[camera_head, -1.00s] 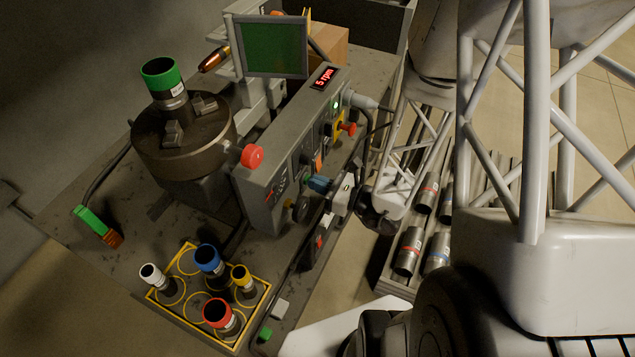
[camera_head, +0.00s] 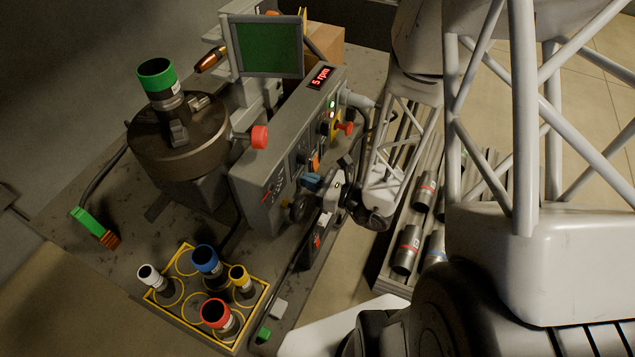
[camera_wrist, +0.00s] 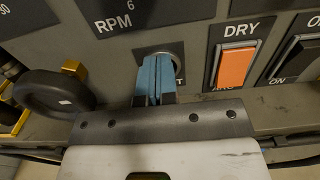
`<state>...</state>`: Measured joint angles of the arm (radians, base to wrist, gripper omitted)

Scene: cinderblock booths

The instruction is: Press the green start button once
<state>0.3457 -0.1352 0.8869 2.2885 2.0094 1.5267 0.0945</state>
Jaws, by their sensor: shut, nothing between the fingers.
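My gripper (camera_wrist: 156,80) is shut, its blue fingers together and empty. In the wrist view the fingertips are at a round dark-rimmed socket (camera_wrist: 158,50) in the grey panel, beside a mostly covered label ending in T. The green button face is hidden behind the fingers, so I cannot see how far in it is. In the head view my gripper (camera_head: 312,182) is at the front face of the control box (camera_head: 262,183), near its lower end.
An orange DRY rocker switch (camera_wrist: 235,68) and a black rocker (camera_wrist: 293,62) are to the right of my fingers. A black round knob (camera_wrist: 52,95) is to the left. A turntable (camera_head: 180,145) with a red-knobbed handle (camera_head: 260,137) stands behind the box.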

